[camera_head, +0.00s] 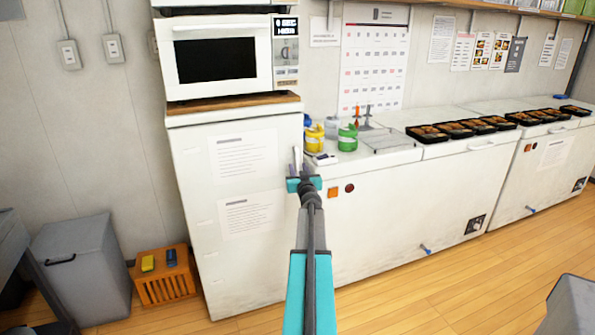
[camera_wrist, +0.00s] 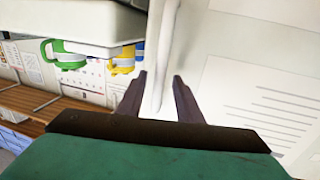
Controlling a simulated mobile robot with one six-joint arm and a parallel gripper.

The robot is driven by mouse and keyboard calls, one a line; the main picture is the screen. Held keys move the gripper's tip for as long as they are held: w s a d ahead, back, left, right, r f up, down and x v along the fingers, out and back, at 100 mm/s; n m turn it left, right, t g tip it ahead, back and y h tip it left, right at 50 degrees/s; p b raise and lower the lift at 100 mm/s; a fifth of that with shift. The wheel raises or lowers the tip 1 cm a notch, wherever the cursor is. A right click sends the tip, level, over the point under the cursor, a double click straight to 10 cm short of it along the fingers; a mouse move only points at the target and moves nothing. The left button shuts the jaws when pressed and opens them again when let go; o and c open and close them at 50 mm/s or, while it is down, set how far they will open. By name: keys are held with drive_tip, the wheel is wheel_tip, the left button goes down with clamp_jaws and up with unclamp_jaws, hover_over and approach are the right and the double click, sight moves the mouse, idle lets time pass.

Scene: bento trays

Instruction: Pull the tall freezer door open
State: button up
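The tall freezer (camera_head: 235,245) is a white upright cabinet left of centre in the head view, with paper notices on its shut door. Its slim white handle (camera_head: 297,158) stands near the door's right edge. My gripper (camera_head: 301,172) is at the handle. In the wrist view, the white handle bar (camera_wrist: 165,45) runs between the two dark fingers of my gripper (camera_wrist: 159,75). The fingers are apart, one on each side of the bar, and look open. Whether either finger touches it is hard to tell. The door's face and notice (camera_wrist: 265,105) lie right of the fingers.
A microwave (camera_head: 218,57) stands on top of the tall freezer. Low chest freezers (camera_head: 400,215) run to the right, with black food trays (camera_head: 428,133) on top. A grey bin (camera_head: 82,268) and an orange crate (camera_head: 165,288) stand left. Wooden floor is clear in front.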

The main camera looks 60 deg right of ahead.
drive_tip(key=shift+c, duration=0.5)
clamp_jaws()
drive_tip(key=shift+a, duration=0.15)
drive_tip(key=shift+a, duration=0.2)
